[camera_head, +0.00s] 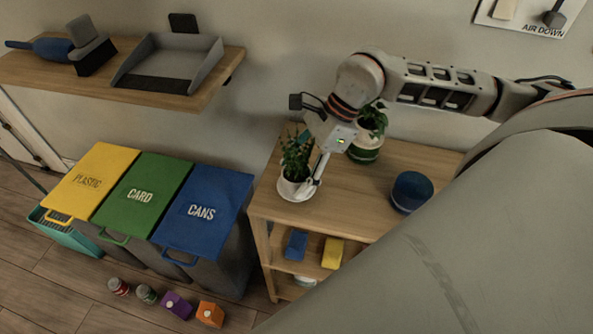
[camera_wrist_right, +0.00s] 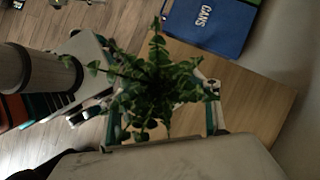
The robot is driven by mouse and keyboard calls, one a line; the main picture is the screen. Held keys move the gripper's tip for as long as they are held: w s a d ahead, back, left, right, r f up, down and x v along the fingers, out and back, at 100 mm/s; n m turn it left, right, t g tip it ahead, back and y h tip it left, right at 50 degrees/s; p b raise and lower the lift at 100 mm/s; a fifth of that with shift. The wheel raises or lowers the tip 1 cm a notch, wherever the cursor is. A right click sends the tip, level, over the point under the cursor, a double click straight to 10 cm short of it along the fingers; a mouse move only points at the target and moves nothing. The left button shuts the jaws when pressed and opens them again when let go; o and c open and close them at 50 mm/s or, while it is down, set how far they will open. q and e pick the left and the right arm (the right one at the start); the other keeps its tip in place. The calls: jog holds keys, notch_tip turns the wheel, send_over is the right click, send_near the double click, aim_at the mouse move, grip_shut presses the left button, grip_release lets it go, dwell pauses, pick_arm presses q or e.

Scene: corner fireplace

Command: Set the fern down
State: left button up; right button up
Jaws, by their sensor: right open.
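The fern (camera_head: 297,160) is a leafy green plant in a white pot (camera_head: 295,189) near the left front corner of the wooden shelf unit's top (camera_head: 340,205). The pot looks upright and appears to rest on the top. My right gripper (camera_head: 313,178) points down at the pot, with a finger beside its right side; it is open. In the right wrist view the fern's leaves (camera_wrist_right: 155,85) fill the middle, between the fingers, and hide the pot. My left gripper is in neither view.
A second plant (camera_head: 367,143) in a green and white pot stands behind my right wrist. A dark blue round container (camera_head: 411,191) stands to the right. Bins with yellow, green and blue (camera_head: 205,211) lids stand left of the unit. A wall shelf (camera_head: 200,95) holds a dustpan.

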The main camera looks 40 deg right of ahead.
jog(key=v, duration=1.2)
jog(key=shift+r, duration=0.1)
